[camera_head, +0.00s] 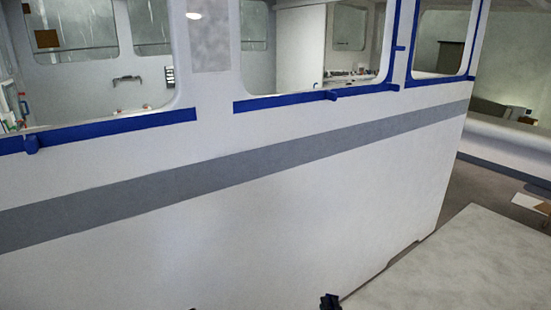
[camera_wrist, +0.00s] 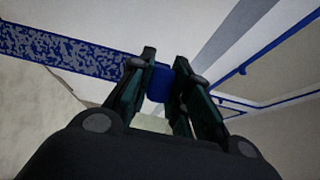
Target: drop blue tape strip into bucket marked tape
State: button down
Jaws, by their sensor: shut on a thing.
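In the wrist view, my gripper (camera_wrist: 165,72) is shut on a blue tape strip (camera_wrist: 70,54). A plain blue part of the strip (camera_wrist: 158,84) sits between the fingers. The strip runs out to the left, with grey speckles on its face. In the head view, a small dark shape (camera_head: 330,302) shows at the bottom edge; it is too cut off to name. No bucket shows in either view.
A white cabin wall (camera_head: 300,210) with a grey band fills the head view. Blue tape (camera_head: 100,130) edges the left window, and more blue tape (camera_head: 300,98) edges the middle one, with small tabs. A pale flat surface (camera_head: 470,265) lies at the lower right.

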jog(key=s+d+f+h, duration=0.1)
jog(key=s+f, duration=0.1)
jog(key=s, duration=0.4)
jog(key=shift+d+f+m, duration=0.3)
jog(key=shift+d, duration=0.1)
jog(key=shift+a, duration=0.1)
